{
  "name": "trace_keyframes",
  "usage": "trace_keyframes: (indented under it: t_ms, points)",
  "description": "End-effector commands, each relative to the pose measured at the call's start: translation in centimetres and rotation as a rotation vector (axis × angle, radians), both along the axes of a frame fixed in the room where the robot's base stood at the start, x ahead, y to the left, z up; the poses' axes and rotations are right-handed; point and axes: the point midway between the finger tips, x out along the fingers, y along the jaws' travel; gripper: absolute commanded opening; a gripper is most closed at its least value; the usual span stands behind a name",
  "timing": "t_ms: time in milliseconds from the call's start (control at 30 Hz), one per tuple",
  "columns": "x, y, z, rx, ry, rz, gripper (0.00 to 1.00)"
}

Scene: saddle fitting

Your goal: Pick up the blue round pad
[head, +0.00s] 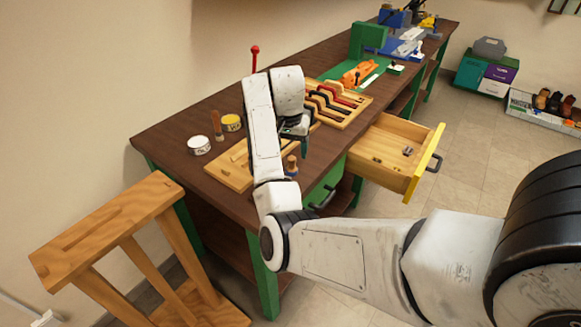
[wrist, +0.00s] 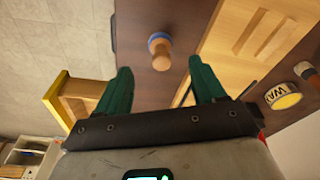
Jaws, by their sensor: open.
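The blue round pad (wrist: 153,39) has a wooden knob and stands on the dark bench top in the wrist view, just beyond my fingertips. In the head view the pad (head: 291,172) is small, near the bench's front edge beside the wooden board. My gripper (wrist: 160,65) is open, its two green fingers apart, with the wooden knob showing in the gap between their tips. Nothing is held. In the head view my gripper (head: 300,140) is above the bench behind the pad, partly hidden by my arm; I cannot tell its exact height.
A grooved wooden board (wrist: 270,40) lies close beside the pad. An open drawer (head: 385,155) with a yellow front juts out to the right. A white tin (head: 199,145), a yellow tin (head: 231,122) and a tool rack (head: 335,103) stand on the bench (head: 190,103).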

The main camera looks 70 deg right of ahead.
Motion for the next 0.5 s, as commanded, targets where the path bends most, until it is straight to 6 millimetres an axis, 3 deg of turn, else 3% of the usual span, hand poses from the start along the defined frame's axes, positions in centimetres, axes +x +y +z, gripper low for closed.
trace_keyframes:
  t_ms: [500]
  points:
    - [0.3,-1.3,-5.3,0.000,0.002,0.001,0.69]
